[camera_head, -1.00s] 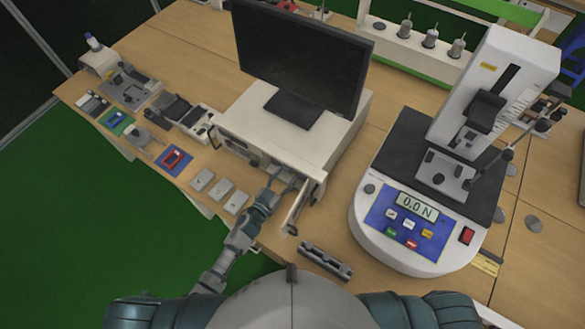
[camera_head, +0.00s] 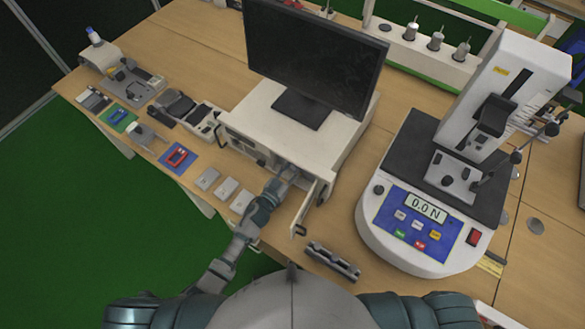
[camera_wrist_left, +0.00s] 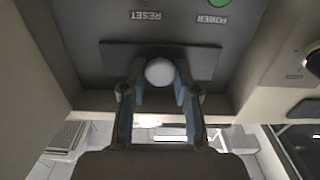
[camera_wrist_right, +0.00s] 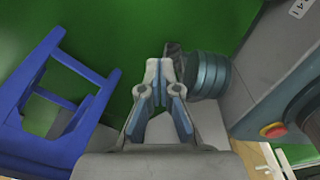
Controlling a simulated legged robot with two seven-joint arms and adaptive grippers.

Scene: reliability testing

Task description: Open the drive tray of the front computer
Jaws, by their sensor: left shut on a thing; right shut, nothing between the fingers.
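The front computer (camera_head: 262,112) is a pale case with a monitor on top. A small door (camera_head: 304,208) at the right of its front stands open. My left gripper (camera_head: 288,176) is in the opening behind this door, its fingertips hidden in the head view. In the left wrist view its fingers (camera_wrist_left: 159,82) are shut on a round white knob (camera_wrist_left: 159,69), in front of a dark plate. RESET and POWER labels and a green button (camera_wrist_left: 219,2) are on the panel. My right gripper (camera_wrist_right: 164,82) is shut and empty. I cannot tell which part is the drive tray.
A force tester (camera_head: 418,228) reading 0.0 N stands right of the computer. A grey slotted bar (camera_head: 333,261) lies near the front edge. Small grey blocks (camera_head: 225,188) lie left of my left arm. A blue stool (camera_wrist_right: 62,105) is beside my right gripper.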

